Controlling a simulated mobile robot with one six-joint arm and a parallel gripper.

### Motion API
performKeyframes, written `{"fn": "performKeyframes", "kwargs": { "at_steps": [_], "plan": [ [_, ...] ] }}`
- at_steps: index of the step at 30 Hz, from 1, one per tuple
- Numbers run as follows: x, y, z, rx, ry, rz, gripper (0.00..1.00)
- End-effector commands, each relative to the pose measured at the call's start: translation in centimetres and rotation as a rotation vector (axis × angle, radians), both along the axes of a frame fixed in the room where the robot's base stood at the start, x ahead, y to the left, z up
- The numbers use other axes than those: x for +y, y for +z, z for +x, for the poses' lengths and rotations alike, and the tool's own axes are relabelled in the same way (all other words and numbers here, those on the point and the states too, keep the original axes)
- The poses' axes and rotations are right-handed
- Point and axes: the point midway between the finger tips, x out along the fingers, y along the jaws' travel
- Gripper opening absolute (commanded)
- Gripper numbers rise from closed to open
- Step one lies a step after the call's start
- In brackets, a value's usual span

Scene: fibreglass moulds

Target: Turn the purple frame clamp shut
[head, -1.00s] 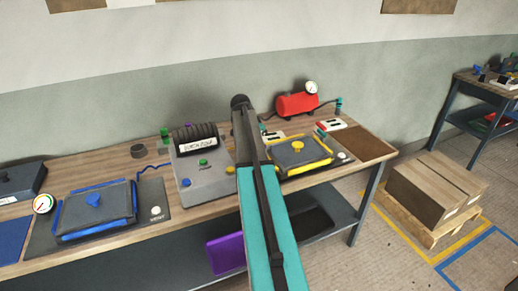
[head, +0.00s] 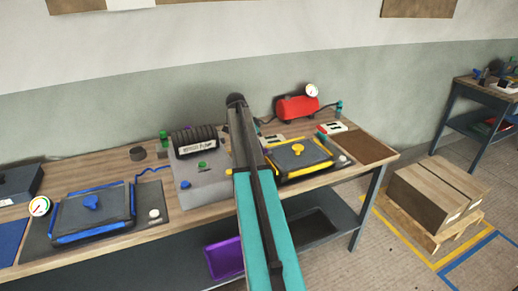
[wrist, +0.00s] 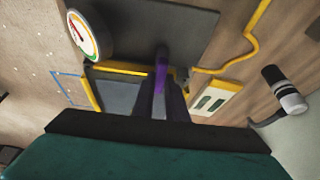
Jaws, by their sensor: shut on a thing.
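In the wrist view a narrow purple piece, the purple frame clamp (wrist: 161,76), stands between the dark fingers of my gripper (wrist: 161,88). My gripper is shut on it. The fingers cover much of the clamp, so its angle against the frame cannot be told. A yellow-edged mould frame (wrist: 120,70) lies below and around it in the wrist view. In the head view my own arm hides the gripper and the clamp. A grey mould with a yellow frame (head: 300,156) sits on the bench just right of my arm.
A round gauge (wrist: 88,36) is close by in the wrist view. A red tank (head: 297,107) stands behind. A purple bin (head: 224,260) is on the lower shelf.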

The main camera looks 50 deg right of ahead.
Motion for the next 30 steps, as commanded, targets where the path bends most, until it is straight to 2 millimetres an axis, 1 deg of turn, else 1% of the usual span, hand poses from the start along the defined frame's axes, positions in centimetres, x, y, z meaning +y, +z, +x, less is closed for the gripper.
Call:
{"fn": "performKeyframes", "kwargs": {
  "at_steps": [2,3,6,16,20,26,30],
  "plan": [
    [0.0,-0.1,-0.1,0.001,-0.001,0.002,0.0],
    [0.0,-0.1,-0.1,0.0,0.0,0.001,0.17],
    [0.0,-0.1,-0.1,0.001,0.001,0.001,0.31],
    [0.1,0.0,0.0,0.001,0.002,0.0,0.31],
    [0.2,0.4,0.1,-0.001,0.003,0.0,0.31],
    [0.8,1.8,0.4,-0.001,0.003,0.0,0.31],
    [1.4,3.4,0.6,-0.001,0.002,-0.001,0.31]
  ]
}}
